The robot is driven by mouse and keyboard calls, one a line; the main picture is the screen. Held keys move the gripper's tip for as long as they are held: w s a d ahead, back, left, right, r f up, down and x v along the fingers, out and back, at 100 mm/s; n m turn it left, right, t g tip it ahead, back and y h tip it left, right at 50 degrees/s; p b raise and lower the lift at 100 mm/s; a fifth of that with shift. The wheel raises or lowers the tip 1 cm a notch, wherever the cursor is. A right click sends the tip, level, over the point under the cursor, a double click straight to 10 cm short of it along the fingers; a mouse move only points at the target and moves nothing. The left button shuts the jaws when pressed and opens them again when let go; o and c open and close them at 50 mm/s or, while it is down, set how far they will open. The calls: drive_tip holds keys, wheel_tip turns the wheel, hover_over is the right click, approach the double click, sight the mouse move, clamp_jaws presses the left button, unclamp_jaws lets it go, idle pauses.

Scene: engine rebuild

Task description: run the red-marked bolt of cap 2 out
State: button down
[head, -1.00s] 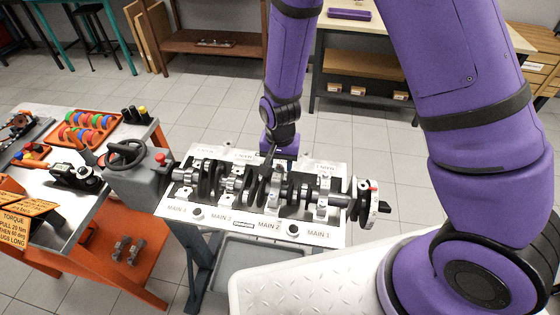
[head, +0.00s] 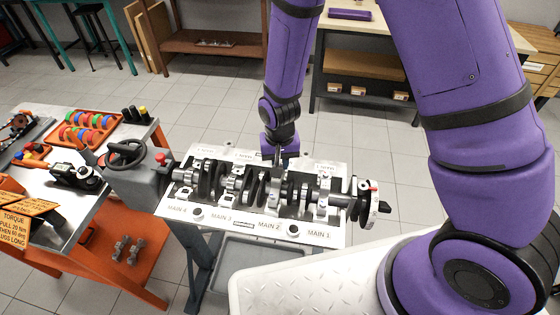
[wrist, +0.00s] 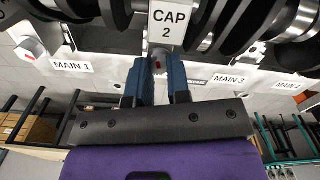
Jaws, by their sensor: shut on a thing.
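The crankshaft (head: 218,181) lies in its row of main caps on the white plate (head: 245,231). In the wrist view the cap labelled CAP 2 (wrist: 169,22) is at the top centre. The red-marked bolt (wrist: 157,63) shows just below it, between the two blue fingers of my gripper (wrist: 157,82). The jaws are shut on the bolt, one finger on each side. In the head view my gripper (head: 281,162) reaches down at the far side of the crankshaft, near cap 2. The bolt is too small to make out there.
Labels MAIN 1 (wrist: 73,67) and MAIN 3 (wrist: 229,79) flank the cap. A grey post with a black handwheel (head: 126,153) stands left of the plate. The steel bench (head: 62,201) with trays is further left. A grey bin (head: 262,252) sits below the plate.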

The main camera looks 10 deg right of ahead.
drive_tip(key=n, duration=0.6)
drive_tip(key=shift+a+n, duration=0.1)
drive_tip(key=shift+n, duration=0.2)
drive_tip(key=n, duration=0.5)
drive_tip(key=shift+s+n, duration=0.15)
drive_tip(key=shift+n, duration=0.15)
drive_tip(key=shift+f, duration=0.1)
drive_tip(key=c, duration=1.1)
unclamp_jaws()
drive_tip(key=shift+a, duration=0.1)
drive_tip(key=shift+o, duration=0.2)
